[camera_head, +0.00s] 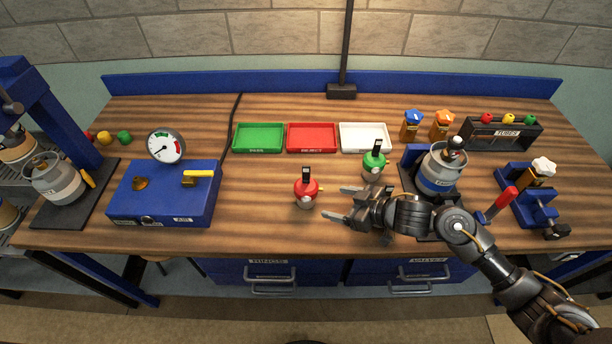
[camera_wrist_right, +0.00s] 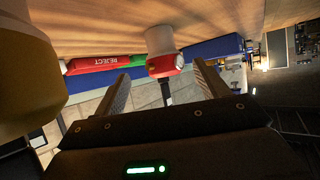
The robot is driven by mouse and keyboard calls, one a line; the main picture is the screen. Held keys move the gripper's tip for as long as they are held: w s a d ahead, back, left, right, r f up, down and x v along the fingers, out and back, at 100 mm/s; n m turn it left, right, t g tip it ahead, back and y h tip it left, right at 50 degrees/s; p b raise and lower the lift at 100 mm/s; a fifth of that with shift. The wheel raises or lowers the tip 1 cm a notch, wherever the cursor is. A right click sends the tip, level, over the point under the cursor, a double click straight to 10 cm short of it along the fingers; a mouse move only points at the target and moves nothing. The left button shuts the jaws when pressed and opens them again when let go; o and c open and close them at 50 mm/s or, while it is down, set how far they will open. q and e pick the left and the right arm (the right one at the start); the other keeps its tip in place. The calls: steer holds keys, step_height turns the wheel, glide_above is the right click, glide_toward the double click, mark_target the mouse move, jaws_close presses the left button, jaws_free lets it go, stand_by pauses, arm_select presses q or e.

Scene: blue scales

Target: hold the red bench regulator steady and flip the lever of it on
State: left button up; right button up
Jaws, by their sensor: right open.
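The red bench regulator (camera_head: 306,188) stands upright on the wooden bench, left of my right gripper. It has a red top, a pale base and a black lever (camera_head: 306,174) sticking up. My right gripper (camera_head: 336,203) is open and empty, its two fingers pointing left at the regulator, with a small gap between them. In the wrist view the regulator (camera_wrist_right: 166,66) appears upside down, framed between the open fingers of my right gripper (camera_wrist_right: 161,70) and beyond their tips. My left gripper is not in view.
A green-topped regulator (camera_head: 373,163) stands behind my right gripper. Green (camera_head: 258,138), red (camera_head: 312,137) and white (camera_head: 364,137) trays lie behind. A blue box with a gauge (camera_head: 163,196) is at left. A grey cylinder (camera_head: 440,168) stands right.

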mark_target(312, 196)
steer(key=shift+w, duration=0.25)
steer(key=shift+w+a+f+b, duration=0.2)
steer(key=shift+a+f+b, duration=0.1)
steer(key=shift+b, duration=0.15)
steer(key=b+x, duration=0.4)
steer(key=x, duration=0.1)
steer(key=shift+f, duration=0.1)
steer(key=x, duration=0.2)
steer(key=shift+w+a+b, duration=0.2)
steer(key=shift+a+b, duration=0.1)
steer(key=shift+b, duration=0.1)
steer(key=shift+w+a+f, duration=0.25)
steer(key=shift+w+a, duration=0.1)
steer(key=shift+a, duration=0.15)
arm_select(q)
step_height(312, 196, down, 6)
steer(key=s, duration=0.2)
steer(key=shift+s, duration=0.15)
arm_select(e)
steer(key=shift+c, duration=0.4)
